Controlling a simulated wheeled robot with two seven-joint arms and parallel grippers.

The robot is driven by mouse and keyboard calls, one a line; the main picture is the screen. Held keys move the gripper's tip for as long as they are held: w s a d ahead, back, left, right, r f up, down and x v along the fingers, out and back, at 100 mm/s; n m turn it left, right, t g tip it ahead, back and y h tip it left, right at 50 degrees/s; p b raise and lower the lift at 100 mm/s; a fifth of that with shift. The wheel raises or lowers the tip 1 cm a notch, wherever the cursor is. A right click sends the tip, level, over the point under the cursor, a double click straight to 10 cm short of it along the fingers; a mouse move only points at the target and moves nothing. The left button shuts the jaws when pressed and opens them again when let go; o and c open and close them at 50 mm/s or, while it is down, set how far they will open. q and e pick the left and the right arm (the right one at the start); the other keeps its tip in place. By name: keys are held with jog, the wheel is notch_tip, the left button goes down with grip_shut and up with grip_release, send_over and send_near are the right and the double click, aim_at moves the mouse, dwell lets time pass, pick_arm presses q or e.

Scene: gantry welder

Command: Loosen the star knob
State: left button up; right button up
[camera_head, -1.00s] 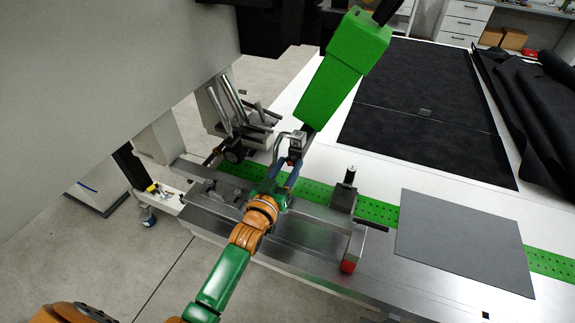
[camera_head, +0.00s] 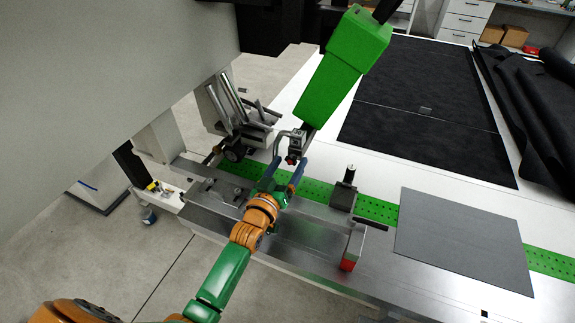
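A small dark reddish knob (camera_head: 292,159), which looks like the star knob, sits under a small metal block (camera_head: 298,142) at the lower end of the green welding head (camera_head: 345,62). It is too small for me to make out its lobes. My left gripper (camera_head: 289,164) reaches up to it from below. Its two blue-grey fingers stand apart, one on each side and just in front of the knob, with a visible gap between them. I cannot tell whether either finger touches the knob. My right gripper is out of view.
A dark round wheel (camera_head: 232,153) lies to the left.

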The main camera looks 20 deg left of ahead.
pick_arm(q)
jog(key=s+b, duration=0.1)
jog(key=s, duration=0.5)
jog(key=shift+s+a+f, duration=0.1)
jog(key=shift+s, duration=0.55)
jog(key=shift+w, duration=0.1)
